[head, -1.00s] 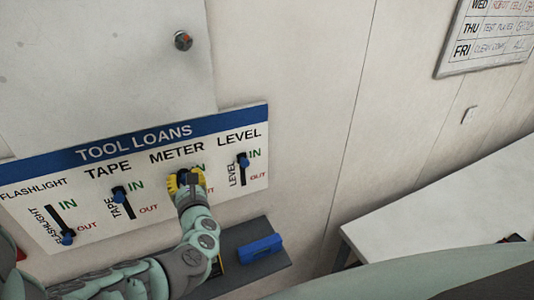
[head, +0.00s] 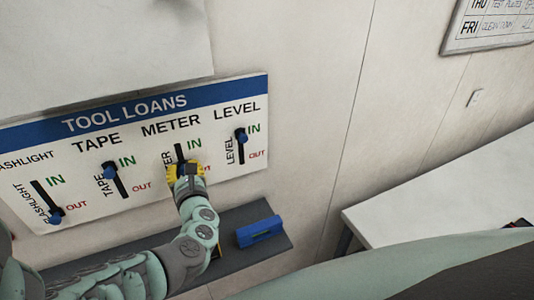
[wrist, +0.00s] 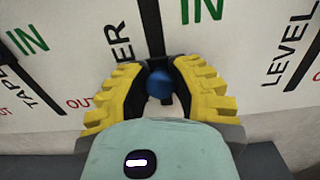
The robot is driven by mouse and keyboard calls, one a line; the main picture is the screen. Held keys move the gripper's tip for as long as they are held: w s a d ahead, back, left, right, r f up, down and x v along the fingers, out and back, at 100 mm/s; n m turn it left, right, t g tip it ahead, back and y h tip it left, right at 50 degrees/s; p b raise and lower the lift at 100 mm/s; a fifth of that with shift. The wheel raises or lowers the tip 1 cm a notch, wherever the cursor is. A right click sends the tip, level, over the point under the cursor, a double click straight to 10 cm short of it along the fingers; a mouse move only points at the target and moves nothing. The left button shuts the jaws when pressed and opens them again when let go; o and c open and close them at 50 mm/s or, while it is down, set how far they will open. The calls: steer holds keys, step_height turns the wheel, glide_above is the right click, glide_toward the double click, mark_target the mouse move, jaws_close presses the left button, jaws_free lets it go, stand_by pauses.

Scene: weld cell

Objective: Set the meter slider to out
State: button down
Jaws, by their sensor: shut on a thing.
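The tool loans board (head: 225,180) hangs on the wall, with flashlight, tape, meter and level sliders. My gripper (head: 185,169) is at the lower part of the meter slot (head: 179,150). In the wrist view its yellow fingers are shut on the blue meter slider knob (wrist: 160,84). The slot (wrist: 150,40) runs upward from the knob, with green IN beside its upper part. In the head view the gripper covers the knob.
The flashlight knob (head: 55,216) is low by OUT. The tape knob (head: 109,169) and level knob (head: 241,136) are high by IN. A grey shelf (head: 214,230) below holds a blue case (head: 259,231). A white table (head: 440,195) stands right.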

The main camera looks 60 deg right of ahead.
step_height(320, 180, down, 4)
steer(key=b, duration=0.3)
steer(key=shift+f+b, duration=0.1)
steer(key=shift+b, duration=0.25)
steer(key=c, duration=0.8)
jaws_free()
steer(key=shift+o, duration=0.2)
steer(key=shift+s, duration=0.1)
steer(key=v, duration=1.1)
steer(key=shift+s, duration=0.2)
steer(key=shift+s+a, duration=0.15)
steer(key=shift+s, duration=0.05)
